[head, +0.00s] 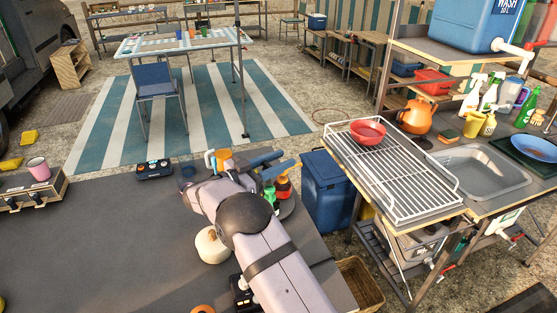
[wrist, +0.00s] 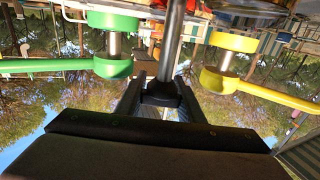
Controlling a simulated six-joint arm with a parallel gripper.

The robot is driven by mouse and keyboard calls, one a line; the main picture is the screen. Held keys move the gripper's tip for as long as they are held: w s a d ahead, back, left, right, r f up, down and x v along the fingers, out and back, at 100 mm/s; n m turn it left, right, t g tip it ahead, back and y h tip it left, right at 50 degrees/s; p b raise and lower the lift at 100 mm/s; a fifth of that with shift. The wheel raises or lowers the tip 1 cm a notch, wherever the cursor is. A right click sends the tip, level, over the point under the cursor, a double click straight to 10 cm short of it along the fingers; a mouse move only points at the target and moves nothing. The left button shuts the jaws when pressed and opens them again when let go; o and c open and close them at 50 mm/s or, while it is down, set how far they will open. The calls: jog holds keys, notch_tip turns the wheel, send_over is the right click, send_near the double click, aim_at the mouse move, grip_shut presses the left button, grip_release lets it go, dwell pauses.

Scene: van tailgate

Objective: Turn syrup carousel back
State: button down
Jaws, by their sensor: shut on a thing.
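The syrup carousel is mostly hidden behind my arm in the head view; a dark part of its round base (head: 288,208) shows at the table's right edge. A red-brown bottle (head: 283,188) with an orange top and a green-topped bottle (head: 269,193) stand on it. In the wrist view my gripper (wrist: 160,94) is shut on a dark upright post (wrist: 173,45), with a finger on each side. A green pump head (wrist: 113,66) is left of the post and a yellow pump head (wrist: 221,80) is right of it, both apart from the fingers.
A cream round pot (head: 211,246) stands close beside my arm on the dark table (head: 120,235). A black radio-like box (head: 154,170) lies near its far edge. A blue bin (head: 326,190) and the sink counter's wire rack (head: 400,180) are to the right. The table's left part is largely clear.

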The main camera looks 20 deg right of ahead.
aim_at(266, 166)
jog(key=shift+r, duration=0.1)
dwell(0.3)
jog(key=c, duration=1.2)
grip_release()
jog(key=shift+b+v, duration=0.8)
jog(key=shift+v, duration=2.85)
